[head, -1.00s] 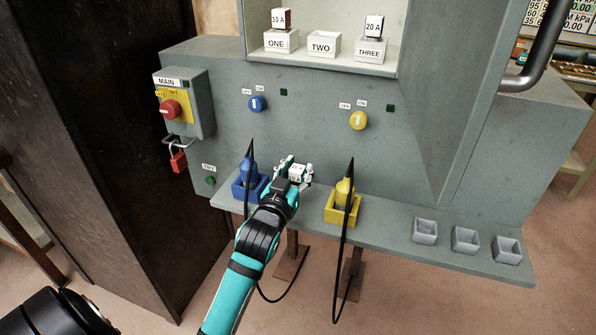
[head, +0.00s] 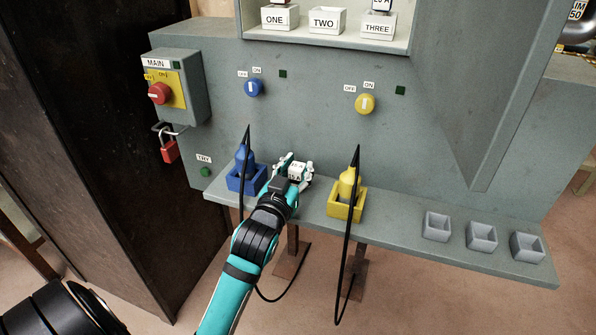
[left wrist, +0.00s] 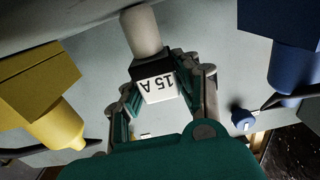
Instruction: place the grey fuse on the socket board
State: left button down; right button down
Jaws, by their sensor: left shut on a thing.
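The grey fuse (left wrist: 144,40) has a pale grey cylindrical end, a black band and a white "15 A" label. My left gripper (left wrist: 165,95) is shut on it, with its fingers on either side of the label. In the head view my left gripper (head: 292,174) is low, over the ledge between the blue and yellow holders, and the fuse is small and partly hidden there. The socket board is in the open cabinet above, with white sockets ONE (head: 278,18), TWO (head: 324,22) and THREE (head: 377,28). TWO looks empty; THREE bears a 20 A fuse. My right gripper is not in view.
A blue plug stands in a blue holder (head: 236,181) and a yellow plug in a yellow holder (head: 344,209), both with looping black cables. Several grey cups (head: 481,237) stand on the ledge at right. The switch box (head: 190,85) with padlock projects at left.

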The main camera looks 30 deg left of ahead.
pick_arm(q)
jog(key=shift+f, duration=0.15)
jog(key=c, duration=1)
grip_release()
jog(key=shift+o, duration=0.2)
jog(key=shift+r, duration=0.25)
jog(key=shift+s+d+f, duration=0.15)
jog(key=shift+s, duration=0.25)
jog(key=v, duration=1.1)
jog(key=s+d+f+m+g+h, duration=0.1)
jog(key=s+d+f+g+h, duration=0.2)
jog(key=f, duration=0.5)
jog(key=s+d+f+m+g+h, duration=0.1)
jog(key=s+d+f+m+g, duration=0.15)
jog(key=f+g, duration=0.4)
jog(key=s+d+f+m+g, duration=0.1)
jog(key=s+d+f+g, duration=0.3)
jog(key=s+f, duration=0.3)
jog(key=s+p, duration=0.1)
jog(key=s, duration=0.3)
jog(key=shift+f+h, duration=0.3)
jog(key=shift+f, duration=0.05)
